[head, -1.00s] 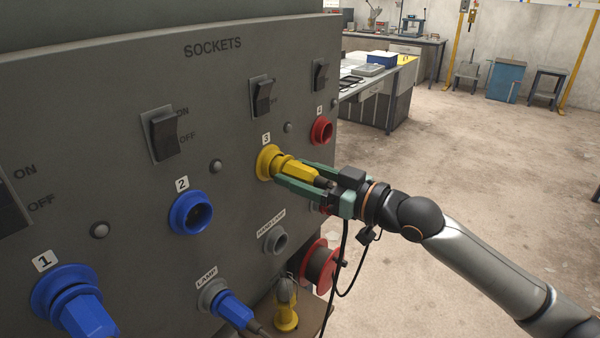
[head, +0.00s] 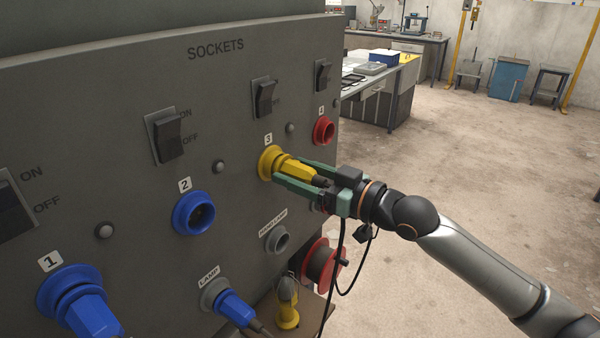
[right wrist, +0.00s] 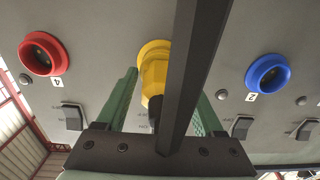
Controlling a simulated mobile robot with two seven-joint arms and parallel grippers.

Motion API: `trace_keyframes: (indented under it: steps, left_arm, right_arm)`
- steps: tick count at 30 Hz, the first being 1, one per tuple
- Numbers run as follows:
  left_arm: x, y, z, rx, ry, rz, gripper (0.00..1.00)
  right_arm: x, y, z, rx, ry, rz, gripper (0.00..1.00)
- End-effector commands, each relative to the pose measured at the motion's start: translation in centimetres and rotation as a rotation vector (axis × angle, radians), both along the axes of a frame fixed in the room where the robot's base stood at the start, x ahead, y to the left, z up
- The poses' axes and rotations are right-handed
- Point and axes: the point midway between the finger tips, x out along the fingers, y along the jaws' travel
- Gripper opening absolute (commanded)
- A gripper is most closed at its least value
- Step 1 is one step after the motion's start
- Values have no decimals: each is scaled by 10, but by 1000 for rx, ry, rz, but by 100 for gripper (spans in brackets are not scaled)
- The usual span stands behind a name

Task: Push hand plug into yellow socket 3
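The yellow hand plug (head: 299,171) sits in yellow socket 3 (head: 268,162), in line with it. In the right wrist view the plug (right wrist: 154,80) points into the yellow socket (right wrist: 155,50), and its dark cable end faces me. My right gripper (head: 297,174) has its green fingers on either side of the plug. In the right wrist view gaps show beside the plug, so the gripper (right wrist: 165,95) is open around it. A dark bar hides part of the plug and one finger there. My left gripper is not in view.
Blue socket 2 (head: 194,213) is empty, as is red socket 4 (head: 324,130). Blue plugs sit in socket 1 (head: 85,308) and the lamp socket (head: 232,307). A red cable reel (head: 322,264) and a yellow-based object (head: 287,308) stand below. Floor to the right is clear.

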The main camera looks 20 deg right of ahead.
Motion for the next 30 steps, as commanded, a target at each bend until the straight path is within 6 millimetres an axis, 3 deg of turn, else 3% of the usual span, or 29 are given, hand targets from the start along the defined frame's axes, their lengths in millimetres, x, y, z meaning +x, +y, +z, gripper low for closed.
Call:
trace_keyframes:
  steps: [8,19,30]
  left_arm:
    - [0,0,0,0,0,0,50]
    - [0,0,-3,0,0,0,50]
    - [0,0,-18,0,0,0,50]
  right_arm:
    - [0,0,0,-1,1,0,100]
    - [-7,-6,-3,-3,3,-2,100]
    - [-52,-42,-5,-6,4,-3,100]
